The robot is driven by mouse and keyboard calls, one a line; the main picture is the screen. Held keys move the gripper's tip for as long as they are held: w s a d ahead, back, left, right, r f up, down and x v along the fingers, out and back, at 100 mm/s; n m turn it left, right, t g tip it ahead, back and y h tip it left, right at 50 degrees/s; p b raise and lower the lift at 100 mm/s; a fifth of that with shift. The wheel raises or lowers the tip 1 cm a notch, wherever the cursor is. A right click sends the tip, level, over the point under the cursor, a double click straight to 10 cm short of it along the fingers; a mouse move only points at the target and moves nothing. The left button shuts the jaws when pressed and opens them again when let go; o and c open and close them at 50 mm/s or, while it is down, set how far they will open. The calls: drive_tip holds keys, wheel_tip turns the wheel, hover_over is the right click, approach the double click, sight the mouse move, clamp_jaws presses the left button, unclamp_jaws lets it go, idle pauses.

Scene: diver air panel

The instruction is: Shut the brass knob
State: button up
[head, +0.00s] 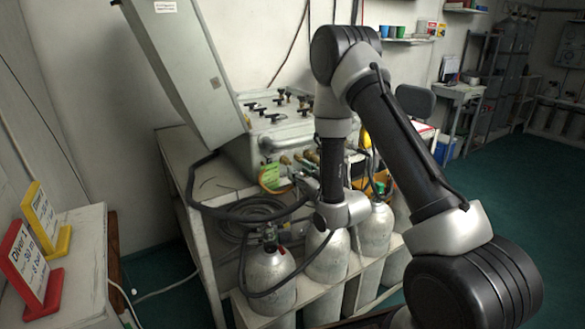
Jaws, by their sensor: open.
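The grey metal air panel box (238,155) stands on a bench behind my arm. Small brass-coloured fittings (285,160) stick out in a row low on its front; I cannot tell which one is the brass knob. Black-handled valves (278,104) stand on its sloping top. My gripper (305,181) is small and partly hidden by my own wrist. It is open, just below and in front of the brass fittings. I cannot tell whether it touches any of them.
A tall grey cabinet (180,60) leans at upper left. Red (30,265) and yellow (46,222) signs stand on a left counter. The green floor (500,185) is clear at right.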

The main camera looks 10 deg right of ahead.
sight(290, 164)
drive_tip(key=x, duration=0.5)
clamp_jaws()
